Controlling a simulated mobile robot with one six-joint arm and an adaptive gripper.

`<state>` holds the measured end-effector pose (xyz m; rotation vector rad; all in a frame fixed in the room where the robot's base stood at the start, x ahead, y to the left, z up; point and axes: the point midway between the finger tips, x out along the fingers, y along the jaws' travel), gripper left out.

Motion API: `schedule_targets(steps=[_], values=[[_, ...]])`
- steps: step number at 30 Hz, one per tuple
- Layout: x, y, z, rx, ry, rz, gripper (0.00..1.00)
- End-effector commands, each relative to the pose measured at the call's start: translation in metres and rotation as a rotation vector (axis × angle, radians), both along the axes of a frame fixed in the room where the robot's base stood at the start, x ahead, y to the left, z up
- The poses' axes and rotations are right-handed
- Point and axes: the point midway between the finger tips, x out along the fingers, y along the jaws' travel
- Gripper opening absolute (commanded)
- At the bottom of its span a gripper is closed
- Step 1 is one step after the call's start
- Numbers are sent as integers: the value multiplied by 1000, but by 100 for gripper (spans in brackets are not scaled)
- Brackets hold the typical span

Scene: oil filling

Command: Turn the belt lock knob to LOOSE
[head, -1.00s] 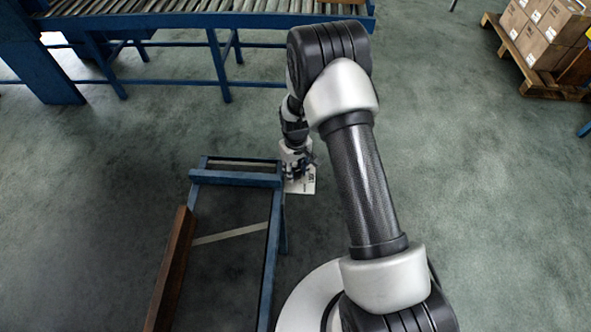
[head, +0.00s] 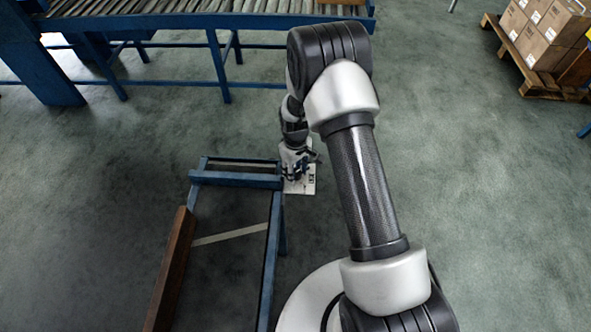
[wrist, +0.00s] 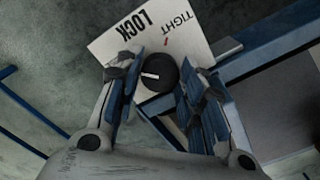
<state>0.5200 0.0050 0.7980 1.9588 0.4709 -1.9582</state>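The black round knob (wrist: 158,73) shows in the wrist view on a white label plate (wrist: 112,42). The plate reads LOCK and TIGHT, with a small red mark beside TIGHT. The knob's white pointer line points left in that view, away from the red mark. No LOOSE wording shows; part of the plate is hidden. My gripper (wrist: 160,72) has one finger on each side of the knob, close to it. I cannot tell whether the fingers touch it. In the head view, my gripper (head: 295,172) is over the plate (head: 303,189), and the knob is hidden.
A blue frame (head: 235,180) with a brown side board (head: 172,270) stands left of the plate. A blue roller conveyor (head: 190,20) crosses the back. Cartons (head: 545,35) sit on a pallet at the far right. The floor between is clear.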

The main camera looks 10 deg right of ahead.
Motion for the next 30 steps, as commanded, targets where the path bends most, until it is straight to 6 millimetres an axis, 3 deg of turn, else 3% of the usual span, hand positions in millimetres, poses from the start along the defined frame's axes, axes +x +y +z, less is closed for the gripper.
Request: schedule_targets(steps=[7,18,23,30], values=[[0,0,0,0,0,0,54],[1,0,5,0,-1,-1,54],[1,0,28,0,-4,-1,54],[1,0,80,0,-4,-1,54]])
